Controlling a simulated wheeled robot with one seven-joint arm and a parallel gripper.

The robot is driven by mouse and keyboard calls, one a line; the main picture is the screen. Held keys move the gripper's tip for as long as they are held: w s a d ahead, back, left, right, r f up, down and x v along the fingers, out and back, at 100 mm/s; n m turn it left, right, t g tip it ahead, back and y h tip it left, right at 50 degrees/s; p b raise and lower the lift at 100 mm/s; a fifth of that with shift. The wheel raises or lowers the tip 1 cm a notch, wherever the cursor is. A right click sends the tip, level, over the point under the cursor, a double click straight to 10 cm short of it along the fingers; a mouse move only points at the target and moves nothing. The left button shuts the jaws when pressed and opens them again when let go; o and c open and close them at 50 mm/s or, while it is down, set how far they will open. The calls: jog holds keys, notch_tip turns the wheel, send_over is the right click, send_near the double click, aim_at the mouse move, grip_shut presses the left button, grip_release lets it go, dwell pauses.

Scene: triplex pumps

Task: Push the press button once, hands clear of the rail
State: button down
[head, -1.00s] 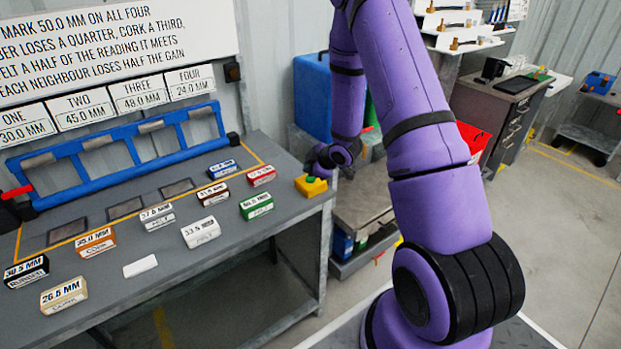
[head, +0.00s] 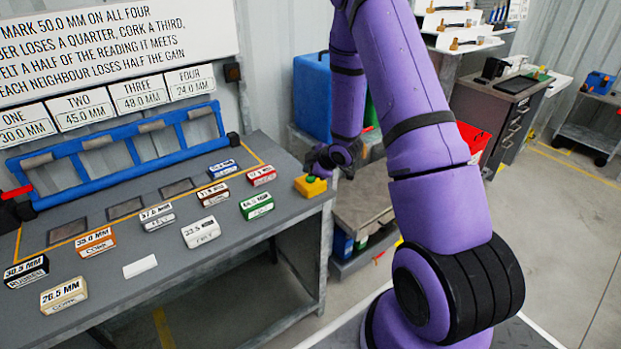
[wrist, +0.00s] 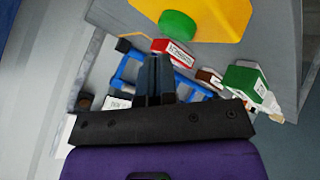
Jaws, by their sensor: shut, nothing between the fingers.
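The press button is a green round cap (wrist: 178,25) on a yellow box (wrist: 205,12), at the top of the wrist view. In the head view the yellow box (head: 310,187) sits at the bench's right end. My gripper (head: 316,168) is beside and just above the box there, partly hiding it. In the wrist view my gripper (wrist: 157,62) is shut and empty, its fingertips close below the green cap in the picture. I cannot tell whether they touch it. The blue rail frame (head: 128,150) stands along the back of the bench, well left of my gripper.
Several labelled blocks lie on the grey bench (head: 205,262), including a green one (head: 257,206) and a red one (head: 262,176) near the yellow box. A white blank block (head: 140,266) lies at the front. A red handle (head: 17,193) is at the rail's left end.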

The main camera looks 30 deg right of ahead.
jog(key=shift+f, duration=0.15)
dwell(0.7)
jog(key=shift+f, duration=0.25)
